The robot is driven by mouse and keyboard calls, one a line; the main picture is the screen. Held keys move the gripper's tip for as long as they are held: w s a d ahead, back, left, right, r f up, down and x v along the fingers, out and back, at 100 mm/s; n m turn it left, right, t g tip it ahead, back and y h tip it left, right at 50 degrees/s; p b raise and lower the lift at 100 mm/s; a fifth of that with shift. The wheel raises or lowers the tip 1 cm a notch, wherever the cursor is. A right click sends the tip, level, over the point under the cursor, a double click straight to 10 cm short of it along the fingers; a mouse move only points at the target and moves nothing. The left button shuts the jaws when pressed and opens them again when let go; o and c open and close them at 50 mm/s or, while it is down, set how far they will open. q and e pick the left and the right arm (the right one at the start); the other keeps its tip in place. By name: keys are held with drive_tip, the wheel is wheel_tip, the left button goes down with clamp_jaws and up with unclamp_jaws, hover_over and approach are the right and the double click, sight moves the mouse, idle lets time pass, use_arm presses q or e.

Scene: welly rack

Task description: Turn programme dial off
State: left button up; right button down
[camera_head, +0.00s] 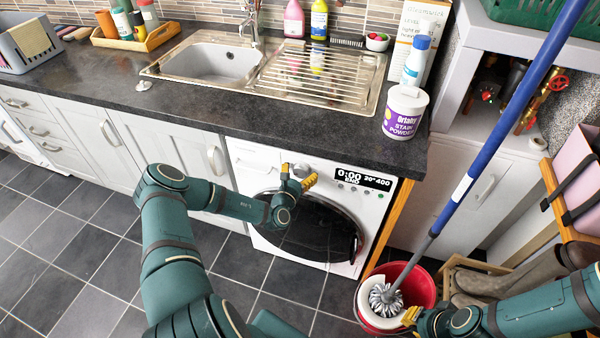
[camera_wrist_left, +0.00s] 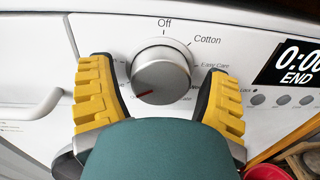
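The programme dial (camera_wrist_left: 161,76) is a round silver knob on the white washing machine (camera_head: 259,180). In the left wrist view its red mark points to the lower left, away from the "Off" label (camera_wrist_left: 164,24) at the top. In the head view the dial (camera_head: 301,170) is partly hidden by my left gripper (camera_head: 297,183). The yellow fingers stand open on either side of the dial, with a gap visible on both sides. The machine's display (camera_head: 363,180) reads 0:00 END. My right gripper (camera_head: 413,318) is low at the right, beside the mop bucket; its fingers are unclear.
A blue-handled mop (camera_head: 480,150) stands in a red bucket (camera_head: 423,285) right of the machine. The dark worktop (camera_head: 240,122) overhangs the panel and carries a stain powder tub (camera_head: 404,112). Boots (camera_head: 515,277) lie at the lower right. The tiled floor at left is clear.

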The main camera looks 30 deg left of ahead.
use_arm(q)
drive_tip(key=c, duration=0.8)
drive_tip(key=shift+c, duration=0.2)
